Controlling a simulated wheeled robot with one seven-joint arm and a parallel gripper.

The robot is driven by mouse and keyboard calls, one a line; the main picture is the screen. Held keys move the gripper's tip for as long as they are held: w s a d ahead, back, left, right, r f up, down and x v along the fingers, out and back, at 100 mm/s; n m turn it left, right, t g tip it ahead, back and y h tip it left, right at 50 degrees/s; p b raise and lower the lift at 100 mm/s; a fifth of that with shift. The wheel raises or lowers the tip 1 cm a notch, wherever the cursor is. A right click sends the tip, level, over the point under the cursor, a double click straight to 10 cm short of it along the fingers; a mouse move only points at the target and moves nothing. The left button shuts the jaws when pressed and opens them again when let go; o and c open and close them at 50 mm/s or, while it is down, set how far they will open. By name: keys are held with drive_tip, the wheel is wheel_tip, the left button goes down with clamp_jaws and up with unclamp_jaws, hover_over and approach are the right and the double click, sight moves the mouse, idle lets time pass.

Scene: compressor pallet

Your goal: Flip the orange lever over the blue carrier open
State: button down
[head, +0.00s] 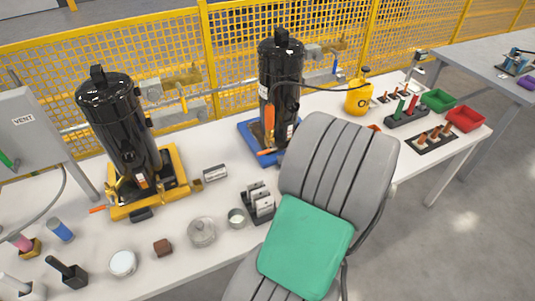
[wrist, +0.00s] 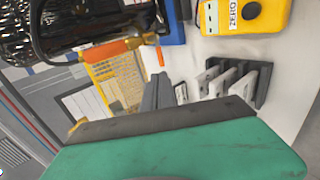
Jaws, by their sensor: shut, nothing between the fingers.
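The blue carrier (head: 246,130) sits on the white table under a black cylinder (head: 281,75); its edge shows in the wrist view (wrist: 174,22). An orange lever (head: 269,118) stands upright at the cylinder's front, above the carrier. It lies across the wrist view (wrist: 108,51) at the upper left. A thin orange tip (head: 267,152) sticks out low beside it, also in the wrist view (wrist: 161,57). My gripper (wrist: 158,82) is shut and empty, its fingers below the lever in the wrist picture and apart from it. In the head view my grey and green arm hides the fingers.
A second black cylinder (head: 118,120) stands on a yellow carrier (head: 178,170) at left. A black rack with white blocks (head: 258,203) stands near the blue carrier. A yellow gauge (head: 360,97) stands right of it, on a black hose. A yellow mesh fence (head: 230,50) runs behind.

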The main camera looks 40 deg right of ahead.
sight(265, 153)
drive_tip(key=p+x, duration=0.3)
drive_tip(key=x, duration=1.1)
drive_tip(key=shift+s+d+f, duration=0.1)
drive_tip(key=shift+f+b, duration=0.1)
drive_tip(key=shift+b, duration=0.35)
